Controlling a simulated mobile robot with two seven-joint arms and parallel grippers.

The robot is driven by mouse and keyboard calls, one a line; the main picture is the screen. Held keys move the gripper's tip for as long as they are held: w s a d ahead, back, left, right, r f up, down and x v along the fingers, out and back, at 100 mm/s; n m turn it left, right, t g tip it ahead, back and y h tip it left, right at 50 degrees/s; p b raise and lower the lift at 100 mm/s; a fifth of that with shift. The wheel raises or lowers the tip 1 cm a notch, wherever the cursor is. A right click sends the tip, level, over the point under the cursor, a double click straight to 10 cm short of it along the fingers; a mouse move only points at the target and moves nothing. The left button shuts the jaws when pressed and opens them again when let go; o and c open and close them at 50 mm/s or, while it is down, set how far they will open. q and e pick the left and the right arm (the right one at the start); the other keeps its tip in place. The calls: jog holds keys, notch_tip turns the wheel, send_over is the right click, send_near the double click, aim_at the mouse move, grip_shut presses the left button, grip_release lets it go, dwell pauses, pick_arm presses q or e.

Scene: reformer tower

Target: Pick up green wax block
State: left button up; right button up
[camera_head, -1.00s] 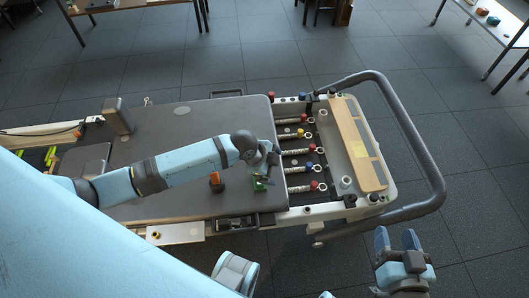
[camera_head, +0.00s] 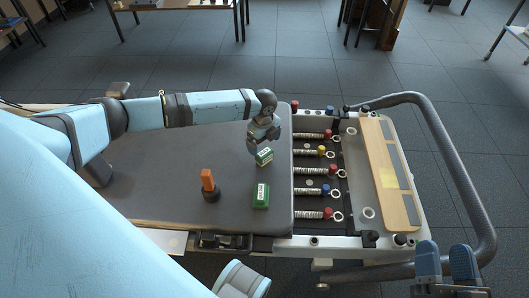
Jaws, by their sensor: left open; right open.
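A green block with a white label (camera_head: 261,196) lies on the dark padded bed (camera_head: 160,205) of the reformer. A second green block with a white label (camera_head: 264,156) shows farther back, right at the fingertips of my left gripper (camera_head: 259,147). My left gripper is open and points down over that block; I cannot tell whether it touches it. Both labels are too small to read. My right gripper (camera_head: 446,262) is open and empty at the lower right, beyond the frame's near end.
An orange block (camera_head: 208,179) stands upright on a dark round base left of the green blocks. Several springs (camera_head: 308,170) with coloured ends lie to the right, then a wooden board (camera_head: 388,172) and a curved grey rail (camera_head: 455,150). The bed's near middle is clear.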

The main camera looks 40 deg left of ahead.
pick_arm(q)
notch_tip(320, 180, down, 7)
jog(key=b, duration=0.3)
jog(key=shift+w+r, duration=0.15)
jog(key=shift+r, duration=0.05)
pick_arm(e)
notch_tip(320, 180, down, 5)
jog(key=shift+w+a+f+n+g, duration=0.15)
jog(key=shift+n+g, duration=0.15)
jog(key=shift+g, duration=0.7)
pick_arm(q)
jog(key=c, duration=1.1)
notch_tip(320, 180, up, 13)
jog(key=p, duration=0.5)
pick_arm(e)
notch_tip(320, 180, up, 7)
jog(key=t, duration=0.2)
pick_arm(q)
notch_tip(320, 180, up, 7)
jog(key=p, duration=0.2)
send_over(264, 152)
jog(key=shift+w, duration=0.1)
pick_arm(e)
notch_tip(264, 152, down, 6)
jog(key=d+g+h, duration=0.1)
jog(key=d+h, duration=0.1)
jog(key=shift+d+m+g, duration=0.15)
jog(key=shift+m+g, duration=0.25)
